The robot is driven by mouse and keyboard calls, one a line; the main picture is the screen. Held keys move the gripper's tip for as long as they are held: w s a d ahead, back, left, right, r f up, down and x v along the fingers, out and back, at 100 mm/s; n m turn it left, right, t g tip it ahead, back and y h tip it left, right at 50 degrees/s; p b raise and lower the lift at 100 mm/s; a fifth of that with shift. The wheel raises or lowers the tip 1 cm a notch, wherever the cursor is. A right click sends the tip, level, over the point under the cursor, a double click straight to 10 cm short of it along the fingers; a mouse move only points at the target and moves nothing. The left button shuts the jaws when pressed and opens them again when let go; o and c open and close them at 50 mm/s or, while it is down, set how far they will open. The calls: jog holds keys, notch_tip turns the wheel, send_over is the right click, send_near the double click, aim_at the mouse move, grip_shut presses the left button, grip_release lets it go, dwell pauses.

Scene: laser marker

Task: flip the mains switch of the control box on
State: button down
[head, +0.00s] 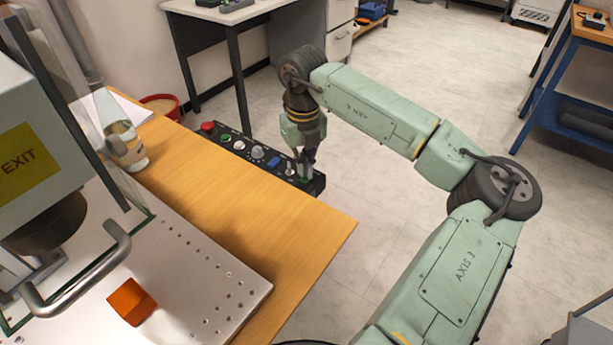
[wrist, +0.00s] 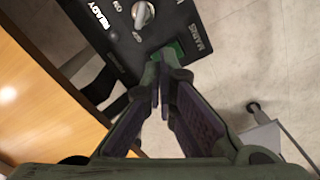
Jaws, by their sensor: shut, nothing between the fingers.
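The control box (head: 222,152) is a long black panel along the far edge of the wooden table, with a row of coloured buttons and knobs. The mains switch (wrist: 178,49) is a green rocker beside the printed word MAINS, at the panel's right end in the head view. My gripper (head: 307,168) is over that end, pointing down. In the wrist view its closed fingertips (wrist: 163,72) are at the switch and cover part of it. I cannot tell whether they touch it or which way it is tipped. The fingers hold nothing.
A silver knob (wrist: 142,14) sits close to the switch. A blue button (head: 257,153) and a red button (head: 208,127) are farther along the panel. The laser marker's metal plate (head: 215,295) carries an orange block (head: 131,302). Open floor lies right of the table.

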aim_at(304, 180)
jog(key=shift+f+b, duration=1.1)
jog(key=shift+f, duration=0.2)
dwell(0.5)
jog(key=shift+r, duration=0.15)
jog(key=shift+r+p, duration=1.75)
jog(key=shift+r, duration=1.65)
